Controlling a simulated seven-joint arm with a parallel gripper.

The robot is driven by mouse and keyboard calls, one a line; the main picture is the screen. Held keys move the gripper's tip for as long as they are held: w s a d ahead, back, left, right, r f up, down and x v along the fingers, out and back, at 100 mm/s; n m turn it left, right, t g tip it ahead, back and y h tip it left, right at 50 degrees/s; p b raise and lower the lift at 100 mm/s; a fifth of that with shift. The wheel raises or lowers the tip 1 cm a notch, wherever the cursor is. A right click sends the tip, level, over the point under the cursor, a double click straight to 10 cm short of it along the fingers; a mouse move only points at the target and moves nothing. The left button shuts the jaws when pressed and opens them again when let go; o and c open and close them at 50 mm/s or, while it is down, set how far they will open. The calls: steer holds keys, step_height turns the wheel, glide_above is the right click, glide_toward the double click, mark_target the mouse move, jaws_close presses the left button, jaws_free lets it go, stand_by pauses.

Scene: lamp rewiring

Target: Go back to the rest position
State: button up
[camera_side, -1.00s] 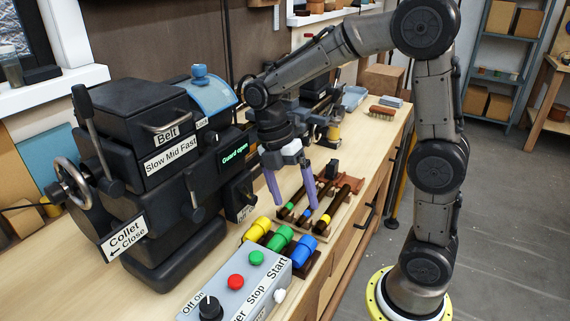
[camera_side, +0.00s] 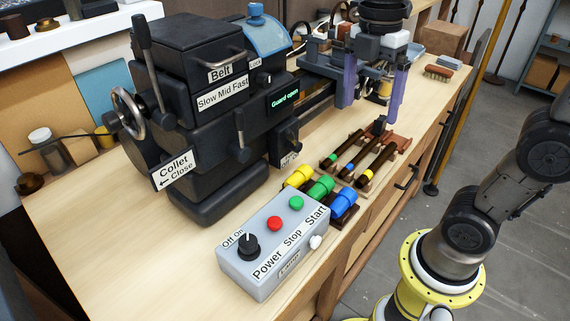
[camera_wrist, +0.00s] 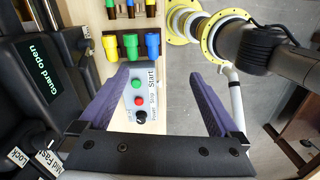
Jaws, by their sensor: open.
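My gripper (camera_side: 370,112) has two purple fingers set wide apart, with nothing between them. It hangs in the air above the back part of the bench, beyond the rack of dark tools (camera_side: 376,150) with coloured bands. The wrist view shows the same open fingers (camera_wrist: 160,78) from behind, with the grey control box (camera_wrist: 142,102) far below between them. The black lathe (camera_side: 215,120) stands to the left of the gripper, its display reading "Guard open".
The yellow, green and blue holders (camera_side: 320,188) sit behind the grey control box (camera_side: 275,245) on the wooden bench (camera_side: 120,235). A brush (camera_side: 438,72) lies at the far end. The bench's front left is clear. My yellow base ring stands at the right.

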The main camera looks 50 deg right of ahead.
steer(key=s+f+m+t, duration=0.6)
steer(key=f+m, duration=0.1)
steer(key=m, duration=0.9)
steer(key=shift+s+a+m, duration=0.3)
